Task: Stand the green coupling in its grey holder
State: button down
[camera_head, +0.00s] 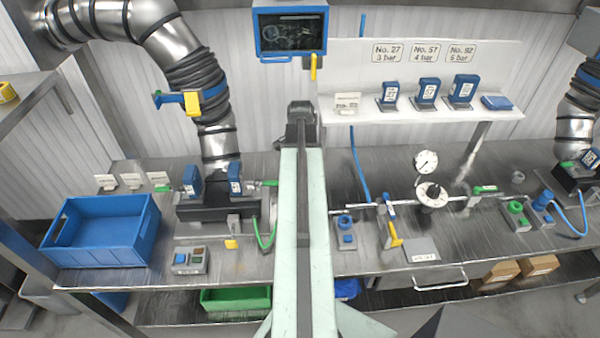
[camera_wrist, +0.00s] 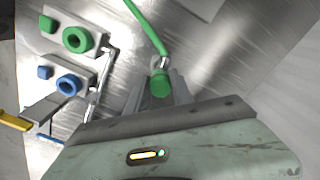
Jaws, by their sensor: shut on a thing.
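The green coupling (camera_wrist: 160,84) is between the two fingers of my gripper (camera_wrist: 160,92) in the wrist view. The gripper is shut on it. A green hose (camera_wrist: 146,25) runs from the coupling's fitting toward the top of that view. A grey holder (camera_wrist: 54,33) with a green ring and a green button is at the upper left, apart from the coupling. In the head view my arm hides the gripper and the coupling. Part of a green hose (camera_head: 264,240) shows just left of the arm.
A grey block with a blue ring (camera_wrist: 68,85) sits beside the green-ringed holder. A yellow handle (camera_wrist: 14,121) is at the wrist view's left edge. In the head view, a blue crate (camera_head: 105,250) stands on the bench's left; a gauge and pipe (camera_head: 432,194) are right of my arm.

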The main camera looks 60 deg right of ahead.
jog(key=shift+f+b, duration=0.5)
dwell(0.6)
jog(key=shift+f+b, duration=0.5)
jog(key=shift+f, duration=0.15)
jog(key=shift+f+b, duration=0.5)
jog(key=shift+b, duration=0.15)
jog(key=shift+f+b, duration=0.3)
dwell(0.4)
jog(key=c, duration=0.6)
grip_release()
jog(key=shift+o, duration=0.2)
